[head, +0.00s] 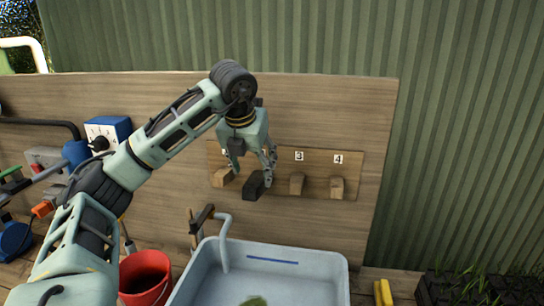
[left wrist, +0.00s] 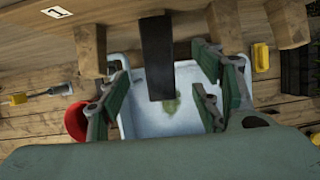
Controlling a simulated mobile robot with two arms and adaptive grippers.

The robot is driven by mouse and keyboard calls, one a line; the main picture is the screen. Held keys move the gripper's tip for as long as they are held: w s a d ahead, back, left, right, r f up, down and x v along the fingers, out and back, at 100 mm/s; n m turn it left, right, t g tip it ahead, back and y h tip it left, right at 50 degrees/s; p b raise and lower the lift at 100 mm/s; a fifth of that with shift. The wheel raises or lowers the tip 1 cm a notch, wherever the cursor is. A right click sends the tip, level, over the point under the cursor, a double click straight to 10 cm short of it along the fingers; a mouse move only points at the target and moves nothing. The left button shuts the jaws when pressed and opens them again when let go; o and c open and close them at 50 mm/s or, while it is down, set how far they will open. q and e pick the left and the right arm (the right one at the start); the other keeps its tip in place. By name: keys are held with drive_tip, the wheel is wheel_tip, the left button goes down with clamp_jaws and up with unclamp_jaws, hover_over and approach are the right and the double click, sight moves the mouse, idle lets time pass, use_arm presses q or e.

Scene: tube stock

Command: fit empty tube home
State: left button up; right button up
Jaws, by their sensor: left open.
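A black square tube (head: 253,186) sits on the second peg from the left of the wooden peg board (head: 318,166). In the left wrist view the black tube (left wrist: 156,60) points out from the board, between the spread fingers. Its open end and how far it is pushed on cannot be told. My left gripper (head: 252,166) is open around or just off the tube, with no clear finger contact. Bare wooden pegs stand on either side: one left (head: 222,177) and two right (head: 296,184) (head: 337,188). My right gripper is not in view.
A pale grey tub (head: 335,262) with a green leafy bit stands below the board. A red bucket (head: 146,277) is left of it, and a yellow object (head: 383,292) right. A pale bent pipe (head: 223,240) rises at the tub's left. Tools and a blue box hang left.

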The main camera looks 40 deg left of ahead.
sight(254, 180)
use_arm(q)
drive_tip(key=shift+w+f, duration=0.15)
drive_tip(key=shift+w, duration=0.05)
drive_tip(key=shift+a+f, duration=0.1)
drive_tip(key=shift+f, duration=0.2)
drive_tip(key=p+x, duration=0.2)
drive_tip(key=x, duration=0.3)
drive_tip(key=shift+a+f, duration=0.1)
drive_tip(key=shift+f, duration=0.25)
drive_tip(key=shift+w+f, duration=0.2)
drive_tip(key=shift+f, duration=0.2)
drive_tip(key=shift+s, duration=0.15)
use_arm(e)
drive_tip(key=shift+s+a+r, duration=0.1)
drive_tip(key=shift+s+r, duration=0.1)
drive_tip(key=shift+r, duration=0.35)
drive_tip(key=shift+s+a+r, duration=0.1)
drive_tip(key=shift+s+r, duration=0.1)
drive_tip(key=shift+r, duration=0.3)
use_arm(q)
drive_tip(key=shift+c, duration=0.3)
drive_tip(key=c, duration=1.2)
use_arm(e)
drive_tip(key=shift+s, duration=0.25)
